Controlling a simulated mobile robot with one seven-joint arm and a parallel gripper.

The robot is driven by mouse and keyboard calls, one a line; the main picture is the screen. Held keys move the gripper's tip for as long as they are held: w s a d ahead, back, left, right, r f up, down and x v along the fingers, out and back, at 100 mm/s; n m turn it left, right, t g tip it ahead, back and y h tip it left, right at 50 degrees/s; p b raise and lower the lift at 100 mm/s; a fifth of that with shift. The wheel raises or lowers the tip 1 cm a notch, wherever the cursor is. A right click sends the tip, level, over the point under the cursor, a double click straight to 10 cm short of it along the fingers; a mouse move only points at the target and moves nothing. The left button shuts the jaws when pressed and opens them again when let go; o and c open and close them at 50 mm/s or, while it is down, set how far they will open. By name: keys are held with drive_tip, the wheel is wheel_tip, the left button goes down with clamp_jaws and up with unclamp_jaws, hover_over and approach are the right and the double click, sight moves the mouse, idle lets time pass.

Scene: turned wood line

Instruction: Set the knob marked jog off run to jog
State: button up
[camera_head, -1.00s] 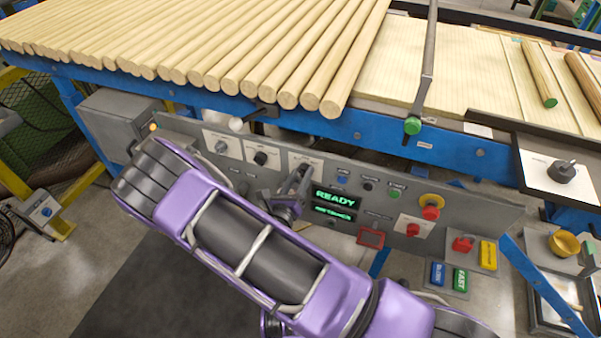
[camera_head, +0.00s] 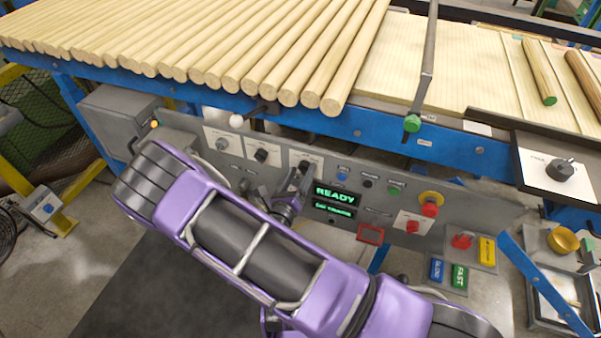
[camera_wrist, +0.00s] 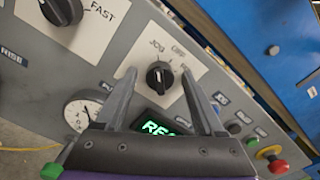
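The jog off run knob is a black rotary knob (camera_wrist: 159,76) on a white plate in the wrist view. JOG and OFF are legible above it, and the third label is partly hidden by a finger. I cannot clearly tell which mark it points at. My gripper (camera_wrist: 160,74) is open, with one finger on each side of the knob in the picture and a gap to each. Contact is not visible. In the head view my gripper (camera_head: 296,182) is in front of the third white plate (camera_head: 316,160), partly hiding it.
Two other knobs (camera_head: 221,144) (camera_head: 261,155) sit left on the grey panel. A green display (camera_head: 335,194) reads READY. Small buttons (camera_head: 368,183), a red emergency button (camera_head: 429,208) and a red switch (camera_head: 463,241) lie right. Wooden rods (camera_head: 200,45) rest above.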

drive_tip(key=shift+s, duration=0.1)
drive_tip(key=v, duration=1.7)
drive_tip(key=shift+r, duration=0.1)
